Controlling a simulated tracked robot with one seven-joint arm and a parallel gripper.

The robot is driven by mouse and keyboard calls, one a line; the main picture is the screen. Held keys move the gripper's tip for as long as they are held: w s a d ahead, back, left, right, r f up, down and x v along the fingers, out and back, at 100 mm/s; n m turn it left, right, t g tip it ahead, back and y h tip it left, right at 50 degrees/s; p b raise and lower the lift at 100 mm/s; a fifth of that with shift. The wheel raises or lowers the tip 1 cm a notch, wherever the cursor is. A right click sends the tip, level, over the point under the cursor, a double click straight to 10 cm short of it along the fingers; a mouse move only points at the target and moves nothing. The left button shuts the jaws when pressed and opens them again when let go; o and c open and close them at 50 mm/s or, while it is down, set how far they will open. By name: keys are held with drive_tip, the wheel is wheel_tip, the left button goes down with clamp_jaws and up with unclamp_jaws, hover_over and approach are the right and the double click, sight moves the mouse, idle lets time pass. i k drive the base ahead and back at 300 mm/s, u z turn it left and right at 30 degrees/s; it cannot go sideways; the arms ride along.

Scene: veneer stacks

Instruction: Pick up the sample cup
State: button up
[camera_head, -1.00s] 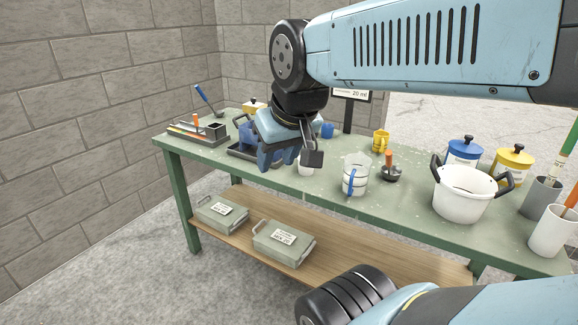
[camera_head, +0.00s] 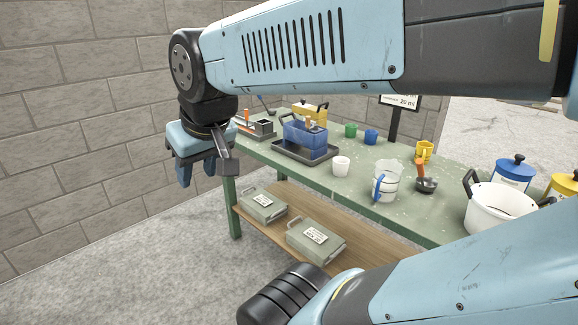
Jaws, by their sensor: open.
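A small white cup (camera_head: 341,166), which may be the sample cup, stands upright near the front edge of the green table (camera_head: 310,172). A green cup (camera_head: 351,130) and a blue cup (camera_head: 371,137) stand farther back. A yellow mug (camera_head: 424,150) stands to their right. No label marks which is the sample cup. My gripper (camera_head: 200,174) points down, open and empty. It appears left of the table's front-left corner in the picture, well apart from the white cup. The fingertips show only partly.
A dark tray (camera_head: 305,154) holds a blue container (camera_head: 305,138) left of the white cup. A clear pitcher with a blue handle (camera_head: 386,184), an orange-handled tool (camera_head: 421,172) and a white pot (camera_head: 497,209) stand right. Two grey boxes (camera_head: 263,204) (camera_head: 316,240) sit on the lower shelf.

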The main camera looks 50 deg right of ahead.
sight(341, 167)
drive_tip(key=u, duration=0.3)
drive_tip(key=i, duration=2.55)
drive_tip(key=z, duration=1.45)
drive_tip(key=i, duration=0.2)
drive_tip(key=z, duration=1.85)
drive_tip(key=k, duration=0.25)
drive_tip(key=z, duration=0.05)
